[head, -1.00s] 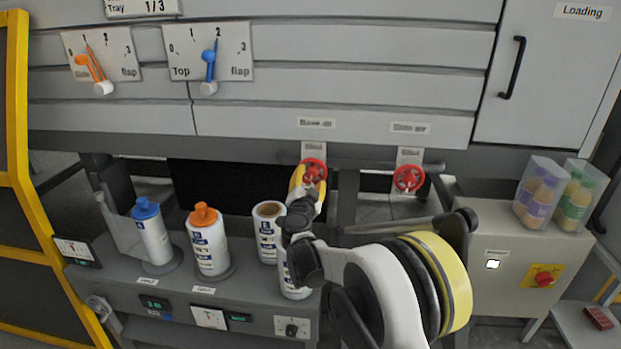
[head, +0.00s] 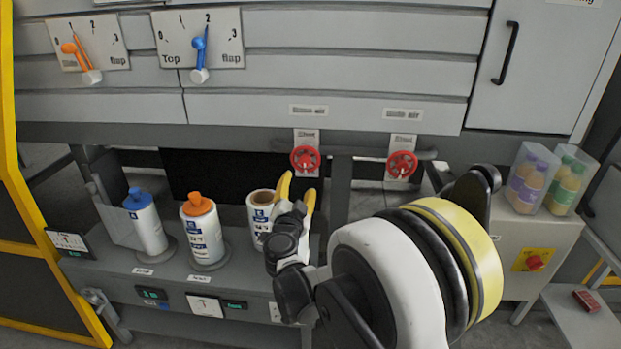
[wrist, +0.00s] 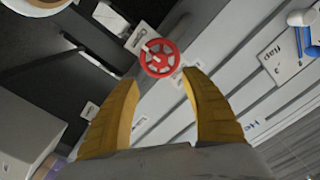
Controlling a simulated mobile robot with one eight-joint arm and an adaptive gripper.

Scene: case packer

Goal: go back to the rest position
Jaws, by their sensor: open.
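My gripper (head: 296,190) is open and empty, its yellow fingers pointing up in front of the shelf, below and a little left of the left red valve wheel (head: 305,159). In the wrist view the gripper (wrist: 160,90) has its fingers spread wide. A red wheel (wrist: 159,58) shows beyond the fingertips, apart from them. A second red wheel (head: 401,164) is to the right in the head view. My arm covers part of the shelf's right end.
The grey shelf (head: 110,270) holds a blue-capped bottle (head: 146,222), an orange-capped bottle (head: 202,229) and an open-topped one (head: 262,212). Orange (head: 80,55) and blue (head: 199,55) levers are above. A grey box (head: 520,240) with clear containers stands right.

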